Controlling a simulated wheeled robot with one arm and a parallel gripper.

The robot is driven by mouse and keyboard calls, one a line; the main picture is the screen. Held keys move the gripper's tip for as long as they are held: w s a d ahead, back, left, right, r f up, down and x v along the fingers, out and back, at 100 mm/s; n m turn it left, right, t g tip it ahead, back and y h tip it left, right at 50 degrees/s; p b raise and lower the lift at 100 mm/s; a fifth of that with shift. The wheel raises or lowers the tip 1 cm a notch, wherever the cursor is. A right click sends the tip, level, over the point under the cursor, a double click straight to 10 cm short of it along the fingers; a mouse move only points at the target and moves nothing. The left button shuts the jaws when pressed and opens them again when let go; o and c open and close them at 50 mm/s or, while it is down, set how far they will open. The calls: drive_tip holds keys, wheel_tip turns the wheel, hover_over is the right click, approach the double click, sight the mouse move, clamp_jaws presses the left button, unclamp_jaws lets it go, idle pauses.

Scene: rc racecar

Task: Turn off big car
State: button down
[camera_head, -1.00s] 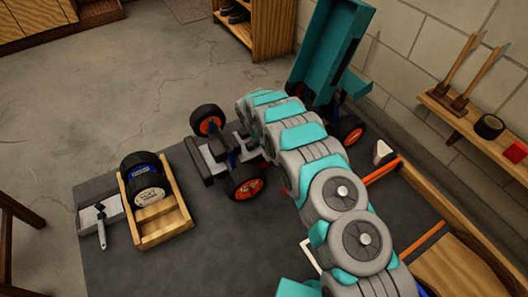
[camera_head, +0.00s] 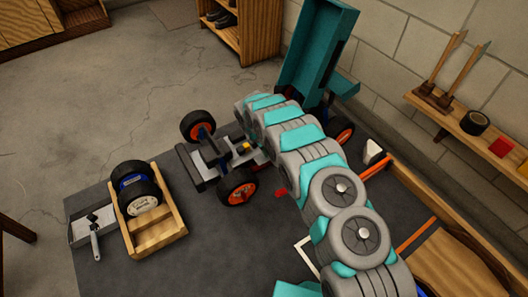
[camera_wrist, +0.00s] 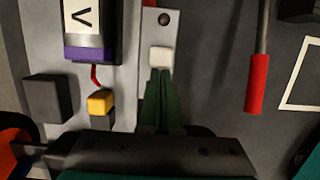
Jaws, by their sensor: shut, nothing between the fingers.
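The big car's chassis (camera_head: 207,165), grey with orange-rimmed black wheels, stands on the dark mat. Its teal body shell (camera_head: 312,62) is tilted up behind my arm. In the wrist view, my gripper (camera_wrist: 159,75) is shut and empty, its green fingers together over a light grey plate of the car (camera_wrist: 152,25). A small white block (camera_wrist: 160,57) is right at the fingertips; I cannot tell whether they touch. To the left are a yellow-topped block (camera_wrist: 100,102) and a battery with a purple band (camera_wrist: 90,50) and red wire. My arm hides the gripper in the head view.
A red-handled tool (camera_wrist: 257,82) lies right of the fingers. A wooden tray (camera_head: 155,233) with black wheels and a grey pan (camera_head: 92,226) are left on the mat. A wooden shelf (camera_head: 470,125) is on the right wall. Open floor lies at upper left.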

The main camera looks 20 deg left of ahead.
drive_tip(key=s+a, duration=0.2)
drive_tip(key=shift+s+a, duration=0.1)
drive_tip(key=shift+s, duration=0.25)
drive_tip(key=v, duration=1)
drive_tip(key=shift+a, duration=0.15)
drive_tip(key=d+r+m+h+p, duration=0.1)
drive_tip(key=d+r+m, duration=0.6)
drive_tip(key=d+r, duration=0.9)
drive_tip(key=s+d+r+m+g, duration=0.1)
drive_tip(key=s+d+r+m, duration=0.35)
drive_tip(key=d, duration=0.25)
drive_tip(key=s+d+r+m+g, duration=0.1)
drive_tip(key=s+d+r+m, duration=0.2)
drive_tip(key=d+r, duration=0.3)
drive_tip(key=s+d+r+m+y, duration=0.1)
drive_tip(key=s+d+r+m, duration=0.1)
drive_tip(key=s, duration=0.9)
drive_tip(key=s+d+r+m+g+y+p, duration=0.1)
drive_tip(key=s+d+m, duration=0.4)
drive_tip(key=s, duration=0.6)
drive_tip(key=s+d+r+m+g+p, duration=0.1)
drive_tip(key=s+d+r+m, duration=0.3)
drive_tip(key=s, duration=0.8)
drive_tip(key=shift+m+y, duration=0.4)
drive_tip(key=shift+m, duration=0.75)
